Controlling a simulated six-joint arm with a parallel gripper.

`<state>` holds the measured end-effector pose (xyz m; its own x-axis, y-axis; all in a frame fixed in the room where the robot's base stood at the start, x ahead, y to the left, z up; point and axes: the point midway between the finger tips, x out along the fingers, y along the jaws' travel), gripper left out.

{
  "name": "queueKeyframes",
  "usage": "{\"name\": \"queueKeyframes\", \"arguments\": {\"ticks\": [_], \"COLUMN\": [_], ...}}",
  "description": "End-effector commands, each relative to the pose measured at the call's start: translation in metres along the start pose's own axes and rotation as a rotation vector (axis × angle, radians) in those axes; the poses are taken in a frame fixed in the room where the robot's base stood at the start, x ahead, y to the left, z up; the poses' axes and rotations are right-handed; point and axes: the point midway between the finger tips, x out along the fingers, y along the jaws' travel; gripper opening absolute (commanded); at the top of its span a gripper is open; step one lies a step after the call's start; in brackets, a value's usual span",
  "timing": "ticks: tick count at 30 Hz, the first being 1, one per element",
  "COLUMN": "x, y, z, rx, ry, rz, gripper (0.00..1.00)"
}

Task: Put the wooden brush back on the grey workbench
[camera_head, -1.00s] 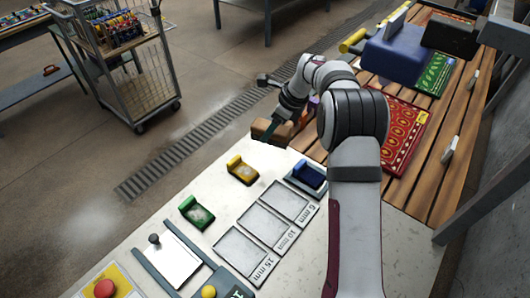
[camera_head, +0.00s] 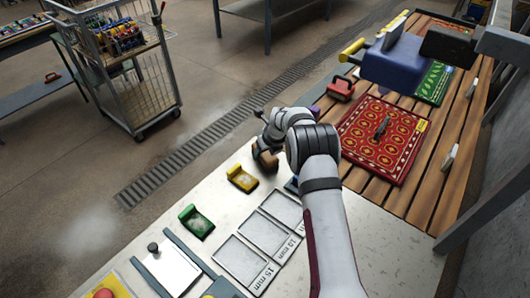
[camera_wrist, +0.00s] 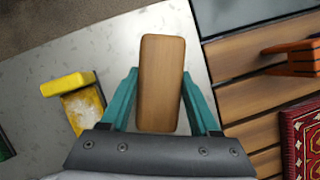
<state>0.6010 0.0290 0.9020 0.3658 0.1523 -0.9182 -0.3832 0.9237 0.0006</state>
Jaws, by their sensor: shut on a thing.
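The wooden brush (camera_wrist: 162,82) is a plain brown block between the teal fingers of my gripper (camera_wrist: 160,74), which is shut on it. In the head view the brush (camera_head: 266,159) shows partly behind my wrist, over the far end of the grey workbench (camera_head: 335,240). The pale workbench top (camera_wrist: 112,58) lies beneath it in the wrist view. I cannot tell whether the brush touches the top or hangs just above it. Its underside is hidden.
A yellow scrubber (camera_head: 242,178) and a green one (camera_head: 197,221) stand nearby on the workbench, with a blue one (camera_head: 292,185) partly behind my arm. A red-handled tool (camera_head: 340,88) and a red patterned rug (camera_head: 362,150) lie on the wooden slats. Bare workbench lies around the yellow scrubber.

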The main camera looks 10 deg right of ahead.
Motion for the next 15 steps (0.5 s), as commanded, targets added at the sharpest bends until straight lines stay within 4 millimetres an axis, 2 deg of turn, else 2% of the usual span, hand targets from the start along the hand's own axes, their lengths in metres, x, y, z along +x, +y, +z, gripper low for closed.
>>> {"name": "queueKeyframes", "arguments": {"ticks": [4, 5, 9, 10, 15], "x": [0.0006, 0.0011, 0.0008, 0.0007, 0.0006], "y": [0.0, 0.0, 0.0, 0.0, 0.0001], "z": [-0.0004, -0.0007, -0.0005, -0.0005, -0.0005], "rx": [0.0, 0.0, 0.0, 0.0, 0.0], "ry": [0.0, 0.001, 0.001, 0.001, 0.001], "rz": [0.0, 0.0, 0.0, 0.0, 0.0], "gripper": [0.18, 0.64, 0.89, 0.92, 0.92]}}
